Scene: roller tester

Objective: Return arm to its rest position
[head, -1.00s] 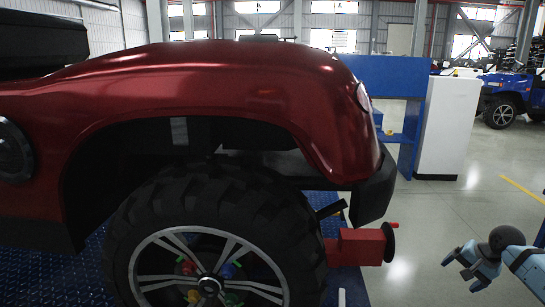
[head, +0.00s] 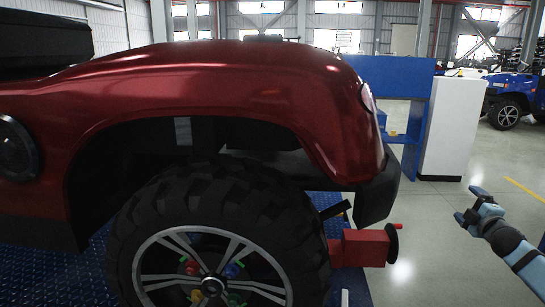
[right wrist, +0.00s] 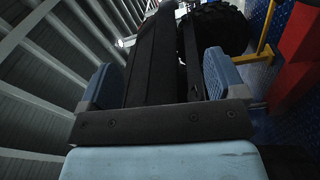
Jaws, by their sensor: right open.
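My right gripper (head: 468,205) is at the right of the head view, over bare floor, to the right of the vehicle and apart from it. Its two fingers are spread and nothing is between them. In the right wrist view my right gripper (right wrist: 157,85) shows two blue finger pads wide apart, with dark vehicle parts in the background beyond them. My right arm comes in from the lower right edge of the head view. My left gripper is in neither view.
A red vehicle (head: 220,85) with a large black tyre (head: 150,225) fills the left and middle. A red block with a black disc (head: 365,247) sticks out near its front. A white cabinet (head: 452,130) and blue frame stand behind. Floor at right is clear.

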